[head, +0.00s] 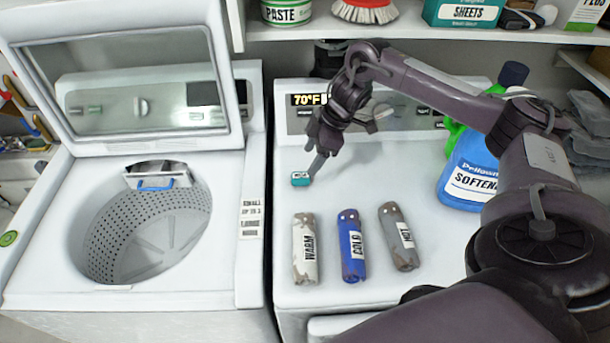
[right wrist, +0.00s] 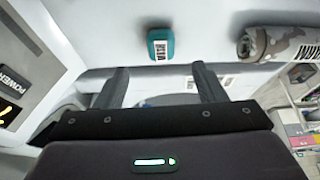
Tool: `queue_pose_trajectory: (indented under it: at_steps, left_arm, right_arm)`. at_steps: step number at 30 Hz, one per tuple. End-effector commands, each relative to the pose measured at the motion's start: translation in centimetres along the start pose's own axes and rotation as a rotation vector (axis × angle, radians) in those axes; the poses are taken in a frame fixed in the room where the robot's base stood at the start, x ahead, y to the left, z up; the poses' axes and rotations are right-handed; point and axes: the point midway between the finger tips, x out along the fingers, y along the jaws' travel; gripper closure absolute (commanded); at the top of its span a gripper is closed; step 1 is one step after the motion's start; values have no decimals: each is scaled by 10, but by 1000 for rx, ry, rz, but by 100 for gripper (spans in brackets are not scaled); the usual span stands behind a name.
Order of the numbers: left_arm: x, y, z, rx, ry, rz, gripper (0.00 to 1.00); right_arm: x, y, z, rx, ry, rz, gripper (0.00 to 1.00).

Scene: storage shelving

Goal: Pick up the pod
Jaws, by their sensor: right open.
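The pod (head: 301,179) is a small teal block with a white label, lying on the white top of the right-hand machine. It also shows in the right wrist view (right wrist: 160,45), beyond and between my fingers. My right gripper (head: 317,165) reaches down over the machine top, with its fingers close to the pod in the head view. In the right wrist view its two fingers (right wrist: 163,78) are spread apart with nothing between them. My left gripper is not in view.
Three rolled cylinders labelled WARM (head: 305,262), COLD (head: 352,255) and one more (head: 400,240) lie in front of the pod. A blue softener bottle (head: 468,170) stands at right. An open washer (head: 228,220) is at left. A shelf (head: 400,32) runs above.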

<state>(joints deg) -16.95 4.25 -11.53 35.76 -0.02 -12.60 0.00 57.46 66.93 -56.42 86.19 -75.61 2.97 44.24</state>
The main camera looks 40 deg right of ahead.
Motion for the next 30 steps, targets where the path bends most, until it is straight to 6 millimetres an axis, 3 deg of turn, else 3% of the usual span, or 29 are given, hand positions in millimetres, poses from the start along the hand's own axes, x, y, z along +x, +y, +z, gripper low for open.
queue_pose_trajectory:
  at_steps: [5, 15, 19, 28, 30]
  left_arm:
    - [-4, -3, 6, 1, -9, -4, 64]
    - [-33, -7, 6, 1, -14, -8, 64]
    - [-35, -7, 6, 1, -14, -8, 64]
    - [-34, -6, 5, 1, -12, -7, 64]
    - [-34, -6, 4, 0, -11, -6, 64]
  right_arm:
    - [4, 1, 7, 31, -3, -15, 36]
    - [46, -4, 3, 28, -4, -15, 36]
    - [64, -2, 4, 27, -2, -12, 36]
    - [71, -2, 4, 26, -2, -9, 36]
    - [71, -2, 4, 26, -2, -9, 46]
